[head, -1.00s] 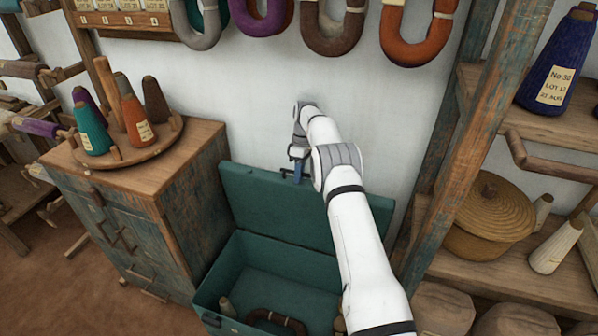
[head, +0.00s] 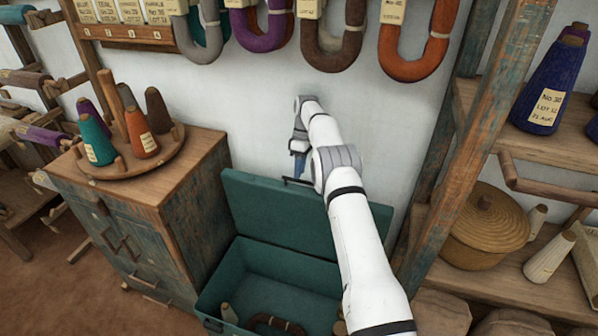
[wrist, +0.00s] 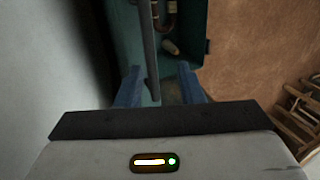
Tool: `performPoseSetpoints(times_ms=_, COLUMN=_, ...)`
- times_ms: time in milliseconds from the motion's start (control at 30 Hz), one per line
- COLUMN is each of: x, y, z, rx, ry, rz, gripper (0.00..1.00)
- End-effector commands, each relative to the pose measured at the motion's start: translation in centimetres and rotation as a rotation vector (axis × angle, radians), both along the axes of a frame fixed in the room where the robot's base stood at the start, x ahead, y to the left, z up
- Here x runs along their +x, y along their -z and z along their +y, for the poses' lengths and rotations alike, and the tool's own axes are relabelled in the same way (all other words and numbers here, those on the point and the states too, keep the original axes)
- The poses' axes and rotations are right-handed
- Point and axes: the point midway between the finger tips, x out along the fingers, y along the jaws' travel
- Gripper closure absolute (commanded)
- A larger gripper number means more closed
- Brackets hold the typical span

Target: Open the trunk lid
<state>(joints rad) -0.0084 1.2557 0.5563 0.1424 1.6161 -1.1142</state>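The teal trunk (head: 212,289) stands on the floor against the wall, and its inside shows from above. Its lid (head: 262,212) is raised and stands steeply upright at the back. A dark handle (head: 296,182) sits at the lid's top edge. My gripper (head: 298,172) is just above that edge, by the handle, partly hidden by my arm. In the wrist view my gripper (wrist: 159,88) has its two blue fingers apart. A thin grey bar, seemingly the lid's edge (wrist: 148,50), runs between them without clear contact.
A wooden cabinet (head: 185,180) with thread cones on a round tray stands left of the trunk. A post (head: 470,130) and shelves with a lidded basket (head: 487,225) stand at right. Yarn hanks (head: 330,35) hang on the wall above. A cone and a brown hank lie in the trunk.

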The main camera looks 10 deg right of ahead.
Motion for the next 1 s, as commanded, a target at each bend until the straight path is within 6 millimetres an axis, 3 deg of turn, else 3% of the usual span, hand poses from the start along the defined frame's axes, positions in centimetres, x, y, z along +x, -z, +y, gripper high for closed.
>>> performPoseSetpoints(times_ms=33, x=0.1, y=-1.2, z=-0.2, rx=0.000, ry=0.001, rz=0.000, gripper=0.66)
performPoseSetpoints(times_ms=233, x=0.3, y=-2.4, z=-0.5, rx=-0.001, ry=0.002, rz=0.000, gripper=0.66)
performPoseSetpoints(times_ms=1000, x=0.3, y=-2.5, z=-0.2, rx=0.000, ry=-0.003, rz=0.000, gripper=0.66)
